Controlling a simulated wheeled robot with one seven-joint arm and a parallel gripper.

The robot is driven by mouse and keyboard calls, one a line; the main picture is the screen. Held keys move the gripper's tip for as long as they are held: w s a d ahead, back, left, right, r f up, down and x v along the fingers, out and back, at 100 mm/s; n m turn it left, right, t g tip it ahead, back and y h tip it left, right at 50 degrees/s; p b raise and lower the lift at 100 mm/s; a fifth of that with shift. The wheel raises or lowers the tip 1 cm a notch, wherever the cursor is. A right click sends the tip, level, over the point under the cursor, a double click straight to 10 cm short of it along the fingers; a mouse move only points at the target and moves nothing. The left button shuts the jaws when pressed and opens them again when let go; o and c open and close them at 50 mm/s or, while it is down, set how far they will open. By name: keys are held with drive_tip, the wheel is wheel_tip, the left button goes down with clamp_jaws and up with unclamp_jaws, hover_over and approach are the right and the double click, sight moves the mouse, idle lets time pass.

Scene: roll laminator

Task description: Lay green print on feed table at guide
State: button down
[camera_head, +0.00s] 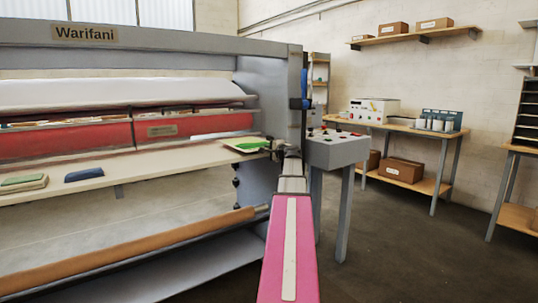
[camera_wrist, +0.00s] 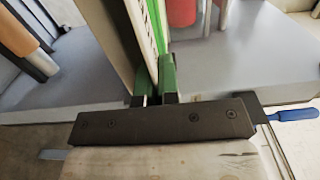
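The green print (camera_head: 245,145), a flat green sheet with a pale border, is at the right end of the beige feed table (camera_head: 150,160) in the head view. It lies flat at table height; I cannot tell whether it touches the table. My gripper (camera_head: 270,147) is at the print's right edge. In the wrist view my gripper (camera_wrist: 155,84) has its two green-padded fingers close together around the print's edge, and the print (camera_wrist: 158,28) shows as a thin green strip running away between them. The guide cannot be made out clearly.
The red-fronted laminator rollers (camera_head: 190,128) are behind the table. A grey control box (camera_head: 338,150) stands right of my arm. A blue handle (camera_wrist: 293,114) shows in the wrist view.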

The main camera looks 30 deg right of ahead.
drive_tip(key=shift+f, duration=1.3)
drive_tip(key=c, duration=1.4)
unclamp_jaws()
drive_tip(key=shift+f, duration=0.1)
drive_tip(key=shift+o, duration=0.2)
